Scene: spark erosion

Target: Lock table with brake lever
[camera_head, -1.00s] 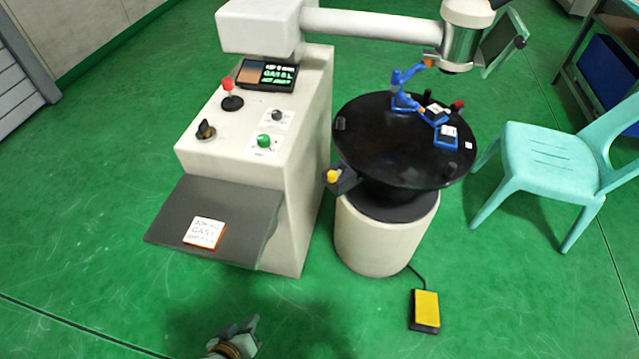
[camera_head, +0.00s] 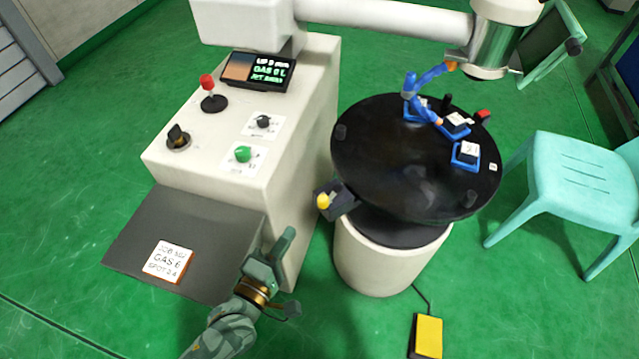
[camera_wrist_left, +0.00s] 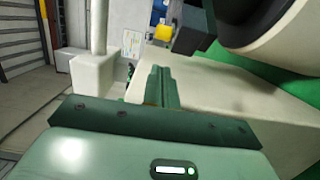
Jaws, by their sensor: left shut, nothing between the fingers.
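The round black table (camera_head: 390,185) stands on a pale cylindrical pedestal (camera_head: 385,262). A dark block with a yellow knob (camera_head: 323,201) sticks out from the table's left edge; it looks like the brake lever. The yellow knob (camera_wrist_left: 163,33) also shows at the top of the left wrist view, beside the dark block (camera_wrist_left: 190,38). My left gripper (camera_head: 289,235) is shut and empty, below and left of the yellow knob and apart from it. Its closed fingers (camera_wrist_left: 160,88) point toward the knob in the left wrist view. My right gripper is not in view.
The pale console (camera_head: 225,130) with knobs and a screen stands left of the table, its dark shelf (camera_head: 215,225) near my left arm. A turquoise chair (camera_head: 575,180) stands right. A yellow pedal (camera_head: 428,335) lies on the floor. A pale overhead arm (camera_head: 385,16) spans the table.

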